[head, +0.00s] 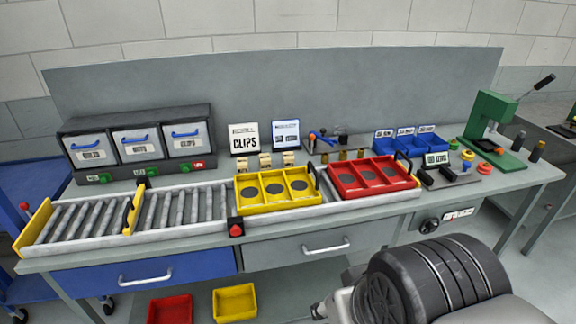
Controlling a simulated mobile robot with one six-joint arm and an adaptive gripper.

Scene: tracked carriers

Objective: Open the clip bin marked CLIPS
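The clip bin marked CLIPS (187,143) is the rightmost of three pale grey bins in a dark cabinet (207,113) at the back left of the bench. It has a blue handle (186,134) across its upper front and appears shut. A small red tag with white marking (198,165) sits below it on the cabinet's base. My arm shows large and dark at the bottom right, well away from the bin. I do not make out my gripper's fingers.
A bin marked BOLTS (91,152) and a bin marked NUTS (137,143) stand to the left. A roller conveyor (190,208) runs in front, with a yellow tray (277,190) and a red tray (372,178). A CLIPS sign (243,140) stands right of the cabinet.

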